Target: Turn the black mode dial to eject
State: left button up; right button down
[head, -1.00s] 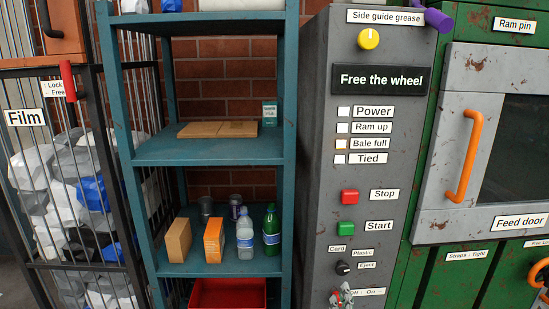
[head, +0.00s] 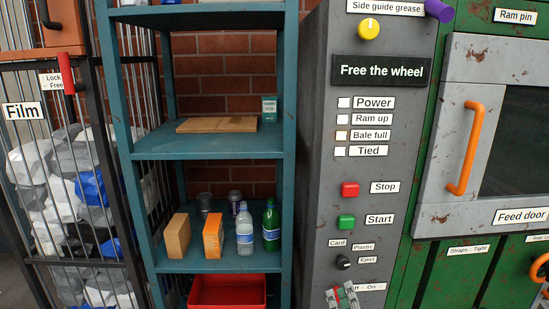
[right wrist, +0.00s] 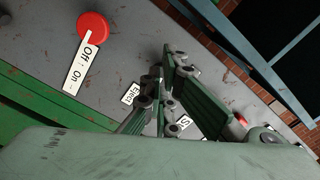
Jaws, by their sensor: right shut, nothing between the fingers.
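The black mode dial (head: 343,262) is on the lower part of the grey control panel, with small labels Card, Plastic and Eject around it. I cannot tell which label its pointer faces. My right gripper (head: 342,292) is just below the dial in the head view, apart from it in the picture, shut and empty. It covers part of the Off/On label. In the right wrist view the gripper (right wrist: 161,98) is in front of the panel beside the Eject label (right wrist: 130,93), and the dial is hidden there. My left gripper is not in view.
The green Start button (head: 346,221) and red Stop button (head: 350,189) are above the dial. A red round control (right wrist: 93,26) is by the Off/On label. The orange feed door handle (head: 465,148) is to the right; a teal shelf (head: 210,147) stands left.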

aim_at(342, 261)
jog(key=w+b, duration=0.1)
jog(key=w, duration=0.2)
jog(key=w+b, duration=0.1)
jog(key=w, duration=0.2)
jog(key=shift+w+a+r+b, duration=0.1)
jog(key=shift+w+r+b, duration=0.1)
jog(key=shift+b, duration=0.2)
